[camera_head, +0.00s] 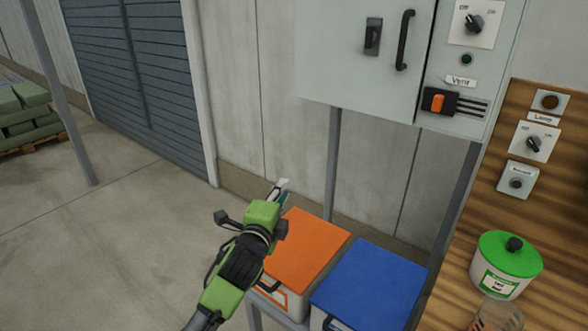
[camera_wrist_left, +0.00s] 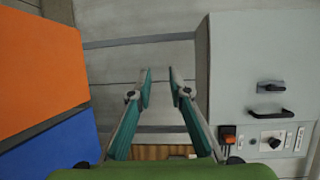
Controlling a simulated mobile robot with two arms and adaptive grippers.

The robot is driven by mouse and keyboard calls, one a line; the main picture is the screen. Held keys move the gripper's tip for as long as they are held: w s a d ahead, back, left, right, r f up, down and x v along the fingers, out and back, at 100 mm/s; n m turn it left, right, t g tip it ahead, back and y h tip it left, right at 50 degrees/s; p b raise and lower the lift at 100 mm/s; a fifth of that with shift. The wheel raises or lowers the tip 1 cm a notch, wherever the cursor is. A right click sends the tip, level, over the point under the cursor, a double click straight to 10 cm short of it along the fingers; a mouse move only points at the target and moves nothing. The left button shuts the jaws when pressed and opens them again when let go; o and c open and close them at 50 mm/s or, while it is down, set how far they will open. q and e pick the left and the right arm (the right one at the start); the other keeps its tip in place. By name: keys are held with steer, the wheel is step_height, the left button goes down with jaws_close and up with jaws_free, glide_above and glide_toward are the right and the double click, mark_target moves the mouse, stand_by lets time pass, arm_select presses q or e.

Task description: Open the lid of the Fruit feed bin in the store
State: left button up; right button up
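Two feed bins stand side by side on a low stand in the head view. One has an orange lid (camera_head: 306,246) and the other a blue lid (camera_head: 371,285); both lids lie flat and closed. The label on the orange bin's front is partly hidden by my arm, and I cannot read which bin is Fruit feed. My left gripper (camera_head: 281,187) is above the orange bin's far left edge, apart from the lid. In the left wrist view its fingers (camera_wrist_left: 160,75) are spread and empty. The orange lid (camera_wrist_left: 40,75) and blue lid (camera_wrist_left: 60,148) lie left there. My right gripper is not in view.
A grey cabinet (camera_head: 352,60) with a black handle and switches hangs above the bins. A wooden panel (camera_head: 480,190) with switches and a green-lidded pot (camera_head: 506,268) are at the right. Open concrete floor (camera_head: 110,240) lies left.

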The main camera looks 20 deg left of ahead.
arm_select(q)
steer(key=w+p, duration=0.1)
steer(key=w, duration=0.9)
steer(key=shift+w+a+f, duration=0.15)
steer(key=shift+w+f, duration=0.15)
steer(key=shift+w, duration=0.05)
jaws_close()
jaws_free()
steer(key=s, duration=1.2)
steer(key=shift+d+r, duration=0.25)
steer(key=shift+r, duration=0.2)
